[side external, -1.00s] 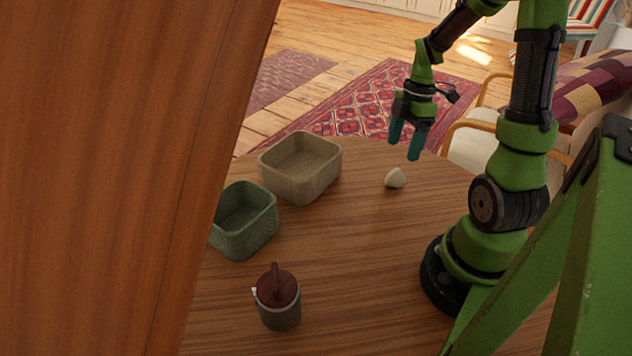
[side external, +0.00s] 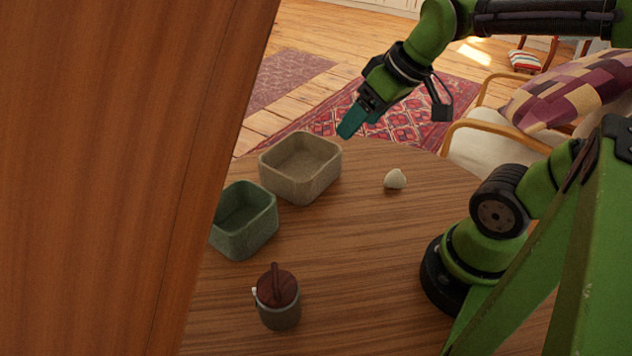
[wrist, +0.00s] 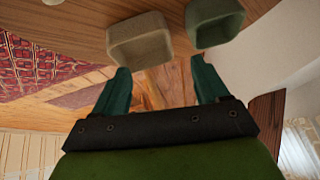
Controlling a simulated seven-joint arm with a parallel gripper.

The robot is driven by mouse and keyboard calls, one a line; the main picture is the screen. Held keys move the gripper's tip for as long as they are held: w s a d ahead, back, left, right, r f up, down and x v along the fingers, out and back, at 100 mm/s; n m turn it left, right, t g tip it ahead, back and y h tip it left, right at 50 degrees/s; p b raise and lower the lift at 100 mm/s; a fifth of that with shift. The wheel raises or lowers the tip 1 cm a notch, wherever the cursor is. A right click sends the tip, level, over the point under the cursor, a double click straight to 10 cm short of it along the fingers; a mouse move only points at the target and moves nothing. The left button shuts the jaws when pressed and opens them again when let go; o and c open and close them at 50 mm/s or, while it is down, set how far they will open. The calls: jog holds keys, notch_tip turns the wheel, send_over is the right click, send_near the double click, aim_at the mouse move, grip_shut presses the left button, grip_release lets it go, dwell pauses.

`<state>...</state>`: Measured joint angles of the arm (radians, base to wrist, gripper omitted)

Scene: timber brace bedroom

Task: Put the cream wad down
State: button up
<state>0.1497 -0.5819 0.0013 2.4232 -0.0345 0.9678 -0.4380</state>
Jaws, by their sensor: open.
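The cream wad (side external: 395,179) is a small pale lump resting on the wooden table, right of the beige bin. In the wrist view, a pale bit at the top left edge (wrist: 53,1) looks like it. My gripper (side external: 350,128) is in the air near the far edge of the beige bin, tilted down to the left. Its two teal fingers are apart with nothing between them, as the wrist view (wrist: 162,80) shows. The wad is clear of the fingers.
A beige bin (side external: 318,184) and a green bin (side external: 250,238) stand side by side, both apparently empty. A dark-lidded grey pot (side external: 280,315) is at the front. A large wooden panel (side external: 110,180) blocks the left. The table's middle (side external: 350,260) is clear.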

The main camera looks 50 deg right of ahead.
jog(key=a+m, duration=0.1)
jog(key=s+a+r+m+t, duration=0.1)
jog(key=a+m, duration=0.1)
jog(key=shift+s+a+r+t+y, duration=0.3)
jog(key=shift+s+a+y, duration=0.05)
jog(key=shift+a+y, duration=0.05)
